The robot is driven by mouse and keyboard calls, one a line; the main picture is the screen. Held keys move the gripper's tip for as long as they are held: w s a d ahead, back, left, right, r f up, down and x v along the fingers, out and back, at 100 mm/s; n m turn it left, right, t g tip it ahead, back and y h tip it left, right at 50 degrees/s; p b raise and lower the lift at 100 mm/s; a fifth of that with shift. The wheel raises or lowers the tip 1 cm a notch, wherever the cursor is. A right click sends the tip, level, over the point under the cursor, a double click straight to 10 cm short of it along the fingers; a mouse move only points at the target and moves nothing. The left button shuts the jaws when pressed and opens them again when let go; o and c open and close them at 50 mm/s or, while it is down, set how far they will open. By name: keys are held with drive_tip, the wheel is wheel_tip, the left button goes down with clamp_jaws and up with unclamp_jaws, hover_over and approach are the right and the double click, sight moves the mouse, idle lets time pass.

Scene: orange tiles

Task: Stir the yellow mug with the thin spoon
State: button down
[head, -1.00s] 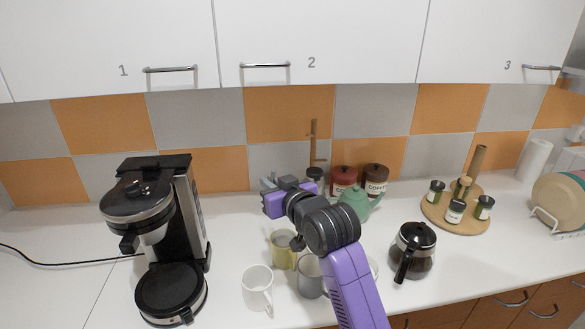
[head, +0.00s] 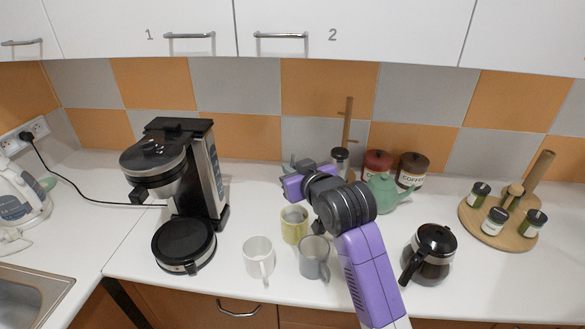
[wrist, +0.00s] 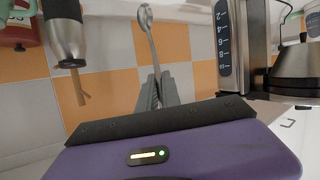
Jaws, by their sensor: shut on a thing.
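The yellow mug (head: 294,225) stands upright on the white counter, behind the grey mug, in the head view. My gripper (wrist: 157,92) is shut on the thin metal spoon (wrist: 146,20), whose rounded bowl end sticks out past the fingertips in the wrist view. In the head view my purple and black wrist is behind and above the yellow mug, and the fingers and spoon are too small or hidden to make out clearly. The spoon appears clear of the mug. The mug does not show in the wrist view.
A grey mug (head: 313,259) and a white mug (head: 258,257) stand close in front. The coffee maker (head: 184,190) is left, the glass coffee pot (head: 430,254) right. A green teapot (head: 385,192) and canisters (head: 411,170) stand behind my arm. A round spice board (head: 486,222) is far right.

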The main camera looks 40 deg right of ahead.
drive_tip(key=shift+f+b, duration=2.45)
drive_tip(key=shift+f, duration=0.15)
drive_tip(key=f+b, duration=0.1)
drive_tip(key=f, duration=0.2)
drive_tip(key=d+f+b, duration=0.1)
drive_tip(key=f+b, duration=0.1)
drive_tip(key=f, duration=0.1)
drive_tip(key=w+f+b, duration=0.1)
drive_tip(key=f+b, duration=0.1)
drive_tip(key=f, duration=0.1)
drive_tip(key=shift+d, duration=0.25)
drive_tip(key=shift+f, duration=0.1)
drive_tip(key=shift+w, duration=0.1)
